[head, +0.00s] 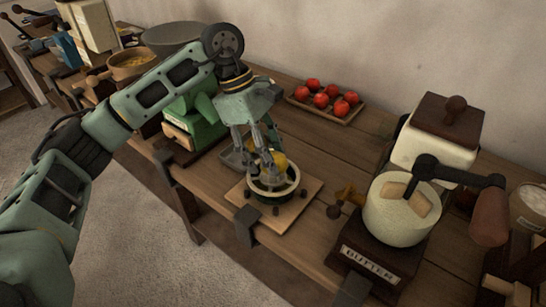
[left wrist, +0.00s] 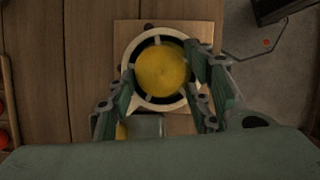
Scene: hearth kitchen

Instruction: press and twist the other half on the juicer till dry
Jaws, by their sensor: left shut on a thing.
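A yellow citrus half (head: 280,161) sits on the juicer (head: 273,192), a round pale-rimmed dish on a square wooden board (head: 292,212). In the left wrist view the half (left wrist: 162,70) shows as a yellow disc inside the juicer's pale ring (left wrist: 133,46). My left gripper (head: 268,158) points down over the juicer, its fingers shut on the half from both sides. The cone beneath is hidden, and I cannot tell how much juice is there.
A tray of red tomatoes (head: 325,99) lies behind the juicer. A butter churn (head: 398,215) with a crank stands to the right, a green machine (head: 195,122) to the left. Bare wooden bench top (head: 345,150) lies between the tomatoes and the churn.

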